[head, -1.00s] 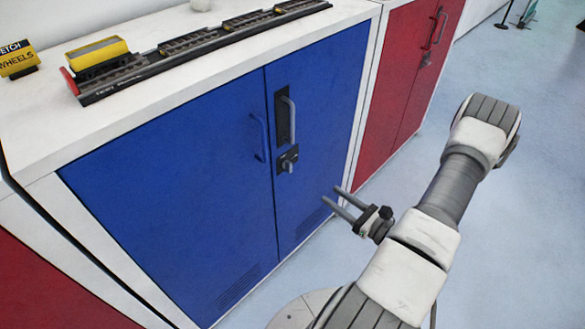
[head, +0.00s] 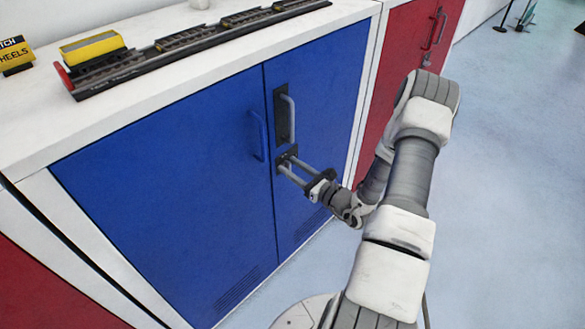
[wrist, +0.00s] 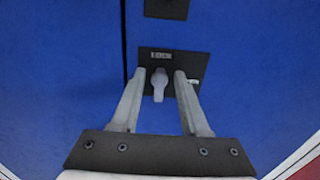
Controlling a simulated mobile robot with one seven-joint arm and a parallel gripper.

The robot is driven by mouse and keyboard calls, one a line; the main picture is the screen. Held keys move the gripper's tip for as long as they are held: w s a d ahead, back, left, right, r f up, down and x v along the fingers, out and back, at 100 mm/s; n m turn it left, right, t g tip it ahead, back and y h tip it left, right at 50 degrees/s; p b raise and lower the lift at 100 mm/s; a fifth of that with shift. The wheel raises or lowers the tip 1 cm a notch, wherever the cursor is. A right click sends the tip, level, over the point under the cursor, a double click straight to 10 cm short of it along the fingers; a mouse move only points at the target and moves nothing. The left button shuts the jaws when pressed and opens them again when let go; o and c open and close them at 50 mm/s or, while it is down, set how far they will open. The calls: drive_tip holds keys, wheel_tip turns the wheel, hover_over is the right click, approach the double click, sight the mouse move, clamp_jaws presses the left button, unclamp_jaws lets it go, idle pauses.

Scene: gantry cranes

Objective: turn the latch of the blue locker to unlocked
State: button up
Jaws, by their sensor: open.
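The blue locker (head: 165,165) has two doors, with a dark latch plate (head: 284,155) on the right door below a black handle plate. In the wrist view the latch knob (wrist: 159,84) is a light grey lever pointing down on its dark plate (wrist: 194,65). My gripper (head: 285,166) is at the latch, and its fingers hide part of it in the head view. In the wrist view my open gripper (wrist: 158,78) has one finger on each side of the knob, with gaps visible. The label above the knob is too small to read.
A grey bar handle (head: 290,118) stands out above the latch, and a blue handle (head: 257,136) is on the left door. A model train track (head: 190,44) lies on the white top. A red locker (head: 400,50) stands at the right.

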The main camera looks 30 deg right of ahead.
clamp_jaws()
drive_tip(key=shift+m, duration=0.3)
drive_tip(key=shift+w+d+f+m+p, duration=0.15)
drive_tip(key=shift+m+p, duration=1)
drive_tip(key=shift+m, duration=1.75)
drive_tip(key=shift+s+d+f+m+p, duration=0.2)
drive_tip(key=shift+m+p, duration=0.95)
drive_tip(key=shift+m, duration=1.75)
drive_tip(key=shift+w+d+f+m+p, duration=0.2)
drive_tip(key=shift+m+p, duration=0.95)
drive_tip(key=shift+m, duration=1.75)
drive_tip(key=shift+a, duration=0.15)
